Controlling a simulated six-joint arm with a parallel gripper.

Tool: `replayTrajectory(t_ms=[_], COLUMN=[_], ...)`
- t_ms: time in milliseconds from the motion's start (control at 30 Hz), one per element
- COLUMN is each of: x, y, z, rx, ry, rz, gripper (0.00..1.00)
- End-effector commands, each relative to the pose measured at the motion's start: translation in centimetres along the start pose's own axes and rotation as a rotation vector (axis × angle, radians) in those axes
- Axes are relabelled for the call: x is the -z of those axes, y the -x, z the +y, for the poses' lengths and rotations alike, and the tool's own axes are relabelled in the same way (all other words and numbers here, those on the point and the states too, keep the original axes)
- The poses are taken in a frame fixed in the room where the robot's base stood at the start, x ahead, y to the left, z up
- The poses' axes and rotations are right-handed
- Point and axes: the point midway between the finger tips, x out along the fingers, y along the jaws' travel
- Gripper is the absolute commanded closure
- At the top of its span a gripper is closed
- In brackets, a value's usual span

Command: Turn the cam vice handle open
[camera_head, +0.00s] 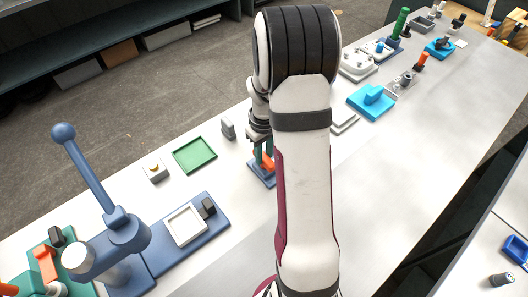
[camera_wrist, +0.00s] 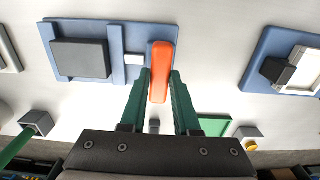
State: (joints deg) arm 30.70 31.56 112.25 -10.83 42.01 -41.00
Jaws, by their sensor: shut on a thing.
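The cam vice (camera_wrist: 118,32) is a blue base plate with a dark grey block (camera_wrist: 80,58) between its jaws, at the upper left of the wrist view. Its orange handle (camera_wrist: 160,72) sticks out from the plate's right end toward my gripper. My gripper (camera_wrist: 160,84) has its two green fingers on either side of the handle and is shut on it. In the head view my arm hides most of the vice; only a bit of the blue base (camera_head: 260,177) and the orange handle (camera_head: 267,162) show beside my gripper (camera_head: 264,154).
A blue lever press (camera_head: 110,235) stands nearer, at left. A bright blue fixture (camera_head: 371,100) lies beyond my arm. Bare bench shows at right.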

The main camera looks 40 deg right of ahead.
Motion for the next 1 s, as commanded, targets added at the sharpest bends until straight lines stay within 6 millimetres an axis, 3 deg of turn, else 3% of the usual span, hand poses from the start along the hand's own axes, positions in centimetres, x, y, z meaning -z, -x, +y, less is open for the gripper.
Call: replayTrajectory(t_ms=[267, 1000], x=[0.00, -0.01], y=[0.02, 0.02], z=[-0.04, -0.03], rx=[0.001, 0.000], ry=[-0.120, -0.808], rz=[-0.001, -0.001], gripper=[1.00, 1.00])
